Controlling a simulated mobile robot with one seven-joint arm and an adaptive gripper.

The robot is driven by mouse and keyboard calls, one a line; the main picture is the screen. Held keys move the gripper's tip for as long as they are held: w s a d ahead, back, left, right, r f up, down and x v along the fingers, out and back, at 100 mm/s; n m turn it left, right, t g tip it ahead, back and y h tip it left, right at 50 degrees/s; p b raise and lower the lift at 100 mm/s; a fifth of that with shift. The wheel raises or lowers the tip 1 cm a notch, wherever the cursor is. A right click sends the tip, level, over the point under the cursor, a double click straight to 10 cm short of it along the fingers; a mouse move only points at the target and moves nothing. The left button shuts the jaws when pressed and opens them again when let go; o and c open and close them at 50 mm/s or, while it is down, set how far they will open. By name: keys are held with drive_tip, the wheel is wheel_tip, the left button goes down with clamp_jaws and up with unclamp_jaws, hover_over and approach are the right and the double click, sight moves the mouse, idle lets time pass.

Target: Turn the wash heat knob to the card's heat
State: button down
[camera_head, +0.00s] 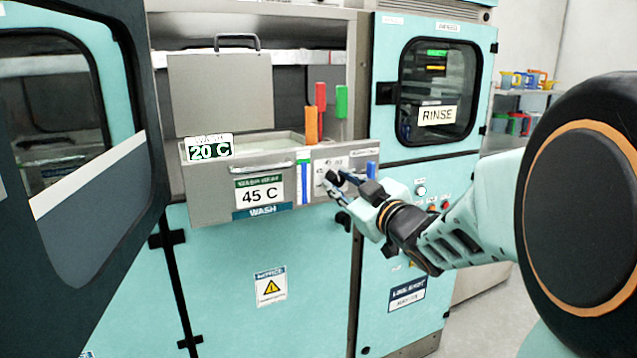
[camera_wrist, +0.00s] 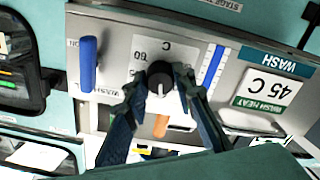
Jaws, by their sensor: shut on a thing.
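The wash heat knob (camera_wrist: 160,74) is black and round with a white pointer line, on a pale dial plate in the wrist view. That view is upside down; "60" and "C" can be read, other marks are hidden. My gripper (camera_wrist: 160,80) is shut on the knob, one finger on each side. The wash display (camera_head: 209,148) reads "20 C".
A blue handle (camera_wrist: 88,62) and a blue-and-white gauge strip (camera_wrist: 212,65) flank the dial. Red, orange and green upright handles (camera_head: 321,96) stand above the bath. An open door (camera_head: 100,215) stands at left. The rinse module (camera_head: 437,115) is at right.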

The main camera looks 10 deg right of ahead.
drive_tip(key=c, duration=1.6)
unclamp_jaws()
